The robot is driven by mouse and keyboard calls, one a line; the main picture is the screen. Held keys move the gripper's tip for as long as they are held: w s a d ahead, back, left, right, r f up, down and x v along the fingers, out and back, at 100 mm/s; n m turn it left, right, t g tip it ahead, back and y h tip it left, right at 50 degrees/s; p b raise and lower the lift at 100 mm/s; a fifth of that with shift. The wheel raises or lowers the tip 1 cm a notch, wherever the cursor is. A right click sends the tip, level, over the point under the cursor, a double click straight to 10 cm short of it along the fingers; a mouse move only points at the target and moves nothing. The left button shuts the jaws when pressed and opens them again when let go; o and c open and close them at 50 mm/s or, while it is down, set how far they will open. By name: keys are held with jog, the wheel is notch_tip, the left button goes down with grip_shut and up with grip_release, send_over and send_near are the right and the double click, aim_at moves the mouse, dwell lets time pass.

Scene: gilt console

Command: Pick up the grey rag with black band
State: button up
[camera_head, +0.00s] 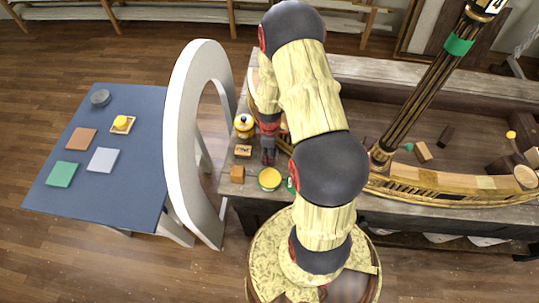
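I cannot make out a grey rag with a black band for certain in the head view. A flat pale grey square (103,160) lies on the blue table at the left, with no black band visible on it. My gripper (268,160) points down over the left end of the wooden console (232,200), partly behind my arm. It is beside a small wooden block (237,174) and a yellow-topped round tin (269,179). Its fingers are too small and dark to tell whether they are open or hold anything. My arm hides part of the console.
The blue table (130,205) also bears a dark grey round object (100,97), an orange-brown square (81,139), a green square (62,174) and a yellow item on a small tray (122,129). A white arch (183,150) stands between table and console. A yellow-lidded jar (244,123) is left of my gripper.

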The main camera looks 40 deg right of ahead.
jog(key=shift+c, duration=1.2)
jog(key=c, duration=0.4)
jog(key=shift+c, duration=0.3)
notch_tip(320, 180, up, 10)
